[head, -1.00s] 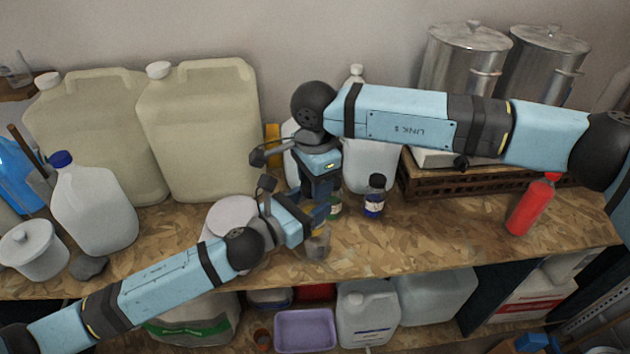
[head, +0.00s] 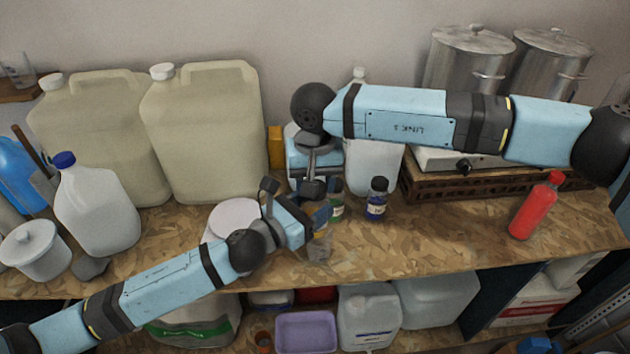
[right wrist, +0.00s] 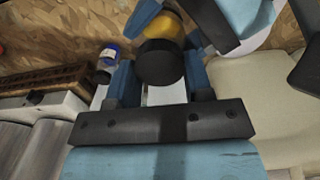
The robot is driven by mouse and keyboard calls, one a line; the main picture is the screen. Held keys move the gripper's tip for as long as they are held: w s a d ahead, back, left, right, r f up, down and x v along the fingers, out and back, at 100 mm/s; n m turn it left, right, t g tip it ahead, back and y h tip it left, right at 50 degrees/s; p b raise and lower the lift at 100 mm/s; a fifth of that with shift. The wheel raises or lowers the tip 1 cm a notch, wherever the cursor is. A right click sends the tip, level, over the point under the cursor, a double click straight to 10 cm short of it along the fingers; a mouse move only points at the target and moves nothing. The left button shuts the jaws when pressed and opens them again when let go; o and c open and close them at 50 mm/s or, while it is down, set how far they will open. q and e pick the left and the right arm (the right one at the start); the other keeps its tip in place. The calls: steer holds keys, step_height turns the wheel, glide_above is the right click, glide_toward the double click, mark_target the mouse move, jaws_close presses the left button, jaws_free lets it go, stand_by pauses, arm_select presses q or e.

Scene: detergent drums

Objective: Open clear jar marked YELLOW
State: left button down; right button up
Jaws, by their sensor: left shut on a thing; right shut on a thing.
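The clear jar (head: 319,247) shows only in part in the head view, below my left gripper's fingers. In the right wrist view its yellow contents or label (right wrist: 165,32) and its black lid (right wrist: 160,62) show. My left gripper (head: 312,226) is shut on the jar's body, its blue fingers on either side of it. My right gripper (right wrist: 161,82) comes down from above and is shut on the black lid, which sits between its fingers. In the head view the right gripper (head: 320,203) is mostly hidden behind my own wrist parts. I cannot read the jar's marking.
A bottle with a blue label (head: 376,200) and one with a green label (head: 337,203) stand close behind the jar. A white round lidded tub (head: 236,217) is at its left. A red bottle (head: 535,207) stands right. Bench space between is clear.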

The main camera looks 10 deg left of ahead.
steer(key=shift+r, duration=0.2)
steer(key=shift+r, duration=0.9)
